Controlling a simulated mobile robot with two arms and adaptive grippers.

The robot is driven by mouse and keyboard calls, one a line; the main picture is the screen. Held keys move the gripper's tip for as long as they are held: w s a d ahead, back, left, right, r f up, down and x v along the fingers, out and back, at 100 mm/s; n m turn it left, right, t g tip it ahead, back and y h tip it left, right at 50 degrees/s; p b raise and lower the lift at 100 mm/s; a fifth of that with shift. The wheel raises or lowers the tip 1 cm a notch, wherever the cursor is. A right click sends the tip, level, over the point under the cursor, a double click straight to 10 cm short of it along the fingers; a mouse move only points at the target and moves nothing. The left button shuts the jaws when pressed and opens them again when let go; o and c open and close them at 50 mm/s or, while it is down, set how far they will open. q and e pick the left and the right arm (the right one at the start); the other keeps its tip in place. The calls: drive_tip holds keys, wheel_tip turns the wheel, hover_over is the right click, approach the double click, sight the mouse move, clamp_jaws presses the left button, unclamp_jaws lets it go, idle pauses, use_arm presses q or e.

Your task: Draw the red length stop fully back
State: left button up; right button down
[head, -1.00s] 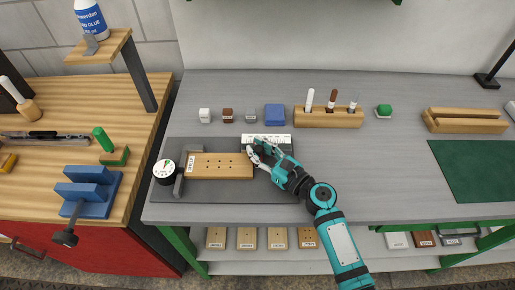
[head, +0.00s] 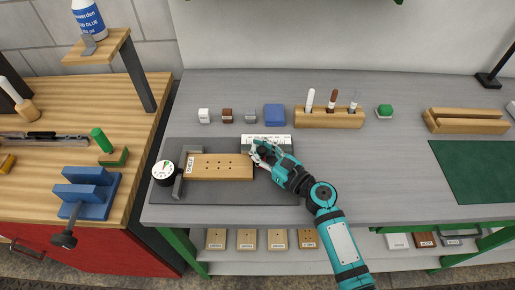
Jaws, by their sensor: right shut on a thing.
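My right gripper (head: 260,153) is shut at the right end of the fixture, just in front of the white scale (head: 267,140). The red length stop is mostly hidden by the fingers; its outline cannot be made out, but the gripper is closed where it would stand. A wooden board with several holes (head: 222,167) lies flat on the dark fixture plate (head: 230,197), its right end just left of the fingers. A round dial gauge (head: 163,172) and a grey upright block stand at the board's left end. My left gripper is not in view.
Behind the fixture stand small white, brown and grey blocks, a blue block (head: 275,115) and a wooden marker holder (head: 315,118). A green mat (head: 475,170) and a grooved wooden block (head: 466,121) are at right. The grey bench between is clear.

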sight(287, 151)
drive_tip(key=d, duration=0.5)
drive_tip(key=d+f, duration=0.1)
drive_tip(key=d, duration=0.1)
drive_tip(key=shift+s+d+b, duration=0.2)
drive_tip(key=shift+s+b, duration=0.2)
drive_tip(key=shift+w, duration=0.1)
drive_tip(key=shift+a, duration=0.1)
drive_tip(key=c, duration=1.7)
unclamp_jaws()
drive_tip(key=shift+r, duration=0.1)
drive_tip(key=shift+c, duration=0.2)
drive_tip(key=o, duration=0.5)
drive_tip(key=shift+s+d+r, duration=0.25)
drive_tip(key=shift+s+d, duration=0.1)
drive_tip(key=shift+s, duration=0.05)
drive_tip(key=shift+o, duration=0.9)
drive_tip(key=shift+r, duration=0.1)
drive_tip(key=shift+w, duration=0.1)
drive_tip(key=shift+w, duration=0.1)
